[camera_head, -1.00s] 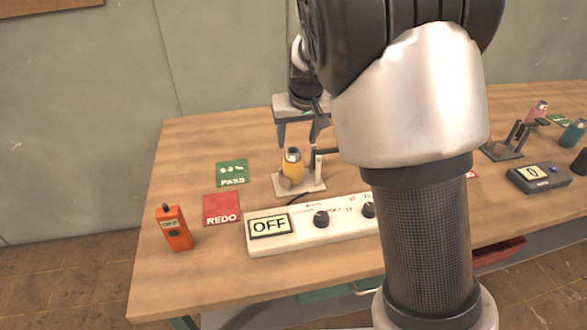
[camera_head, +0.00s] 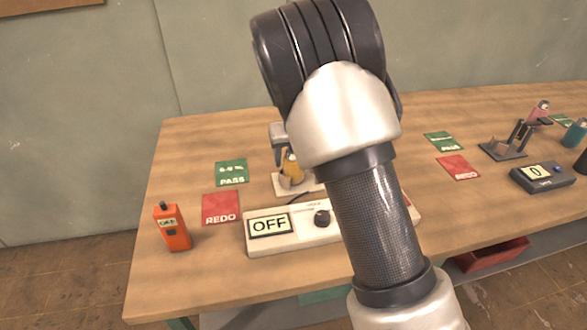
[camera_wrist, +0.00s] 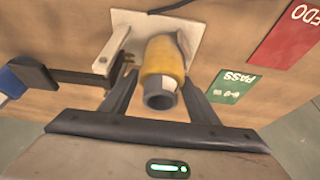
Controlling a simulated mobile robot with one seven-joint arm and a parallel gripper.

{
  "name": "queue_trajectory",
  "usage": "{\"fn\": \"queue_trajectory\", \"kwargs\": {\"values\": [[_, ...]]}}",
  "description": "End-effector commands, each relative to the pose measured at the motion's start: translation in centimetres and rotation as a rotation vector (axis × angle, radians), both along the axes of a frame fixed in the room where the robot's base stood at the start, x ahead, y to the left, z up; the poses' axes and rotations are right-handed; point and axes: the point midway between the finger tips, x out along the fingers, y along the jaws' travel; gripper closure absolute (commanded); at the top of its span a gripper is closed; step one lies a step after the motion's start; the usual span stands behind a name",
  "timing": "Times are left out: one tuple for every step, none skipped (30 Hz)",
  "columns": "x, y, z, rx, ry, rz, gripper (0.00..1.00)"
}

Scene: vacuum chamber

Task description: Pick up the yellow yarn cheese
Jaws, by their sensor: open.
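The yellow yarn cheese (camera_head: 291,171) sits on a small pale stand (camera_head: 285,191) on the table, partly hidden behind my arm in the head view. In the wrist view the yellow cheese (camera_wrist: 163,62) has a grey tube end facing the camera, and the stand (camera_wrist: 133,28) lies behind it. My gripper (camera_wrist: 158,84) is open, with one finger on each side of the cheese. Whether either finger touches it I cannot tell. In the head view my gripper is mostly hidden by my arm, with one part (camera_head: 278,135) showing just behind the cheese.
A white box reading OFF (camera_head: 268,226) stands in front of the stand. Green PASS (camera_head: 232,172) and red REDO (camera_head: 220,209) cards and an orange handheld device (camera_head: 172,227) are to the left. A dark counter (camera_head: 543,177) and another stand (camera_head: 503,150) are at right.

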Motion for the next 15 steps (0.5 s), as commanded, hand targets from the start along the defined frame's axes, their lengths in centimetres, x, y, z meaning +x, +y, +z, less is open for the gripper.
{"fn": "queue_trajectory", "kwargs": {"values": [[0.00,0.01,0.05,0.000,0.000,0.000,0.45],[0.00,0.01,0.05,0.000,0.000,0.000,0.45],[0.00,0.01,0.05,0.000,0.000,0.000,0.45],[-0.01,0.01,0.05,0.000,0.000,0.000,0.50],[-0.01,0.01,0.05,0.000,0.000,0.000,0.55],[-0.02,0.01,0.06,0.000,0.000,0.000,0.62],[-0.02,0.02,0.06,0.000,0.000,0.000,0.67],[-0.02,0.01,0.06,0.000,0.000,0.000,0.72],[-0.02,0.01,0.06,0.000,0.000,0.000,0.78],[0.00,0.01,0.09,0.000,0.000,0.000,0.78],[0.00,0.01,0.09,0.000,0.000,0.000,0.82],[-0.01,0.01,0.09,0.000,0.000,0.000,0.82],[-0.01,0.01,0.09,0.000,0.000,0.000,0.82],[-0.01,0.02,0.09,0.000,0.000,0.000,0.82],[0.00,0.02,0.15,0.000,-0.001,0.000,0.82]]}}
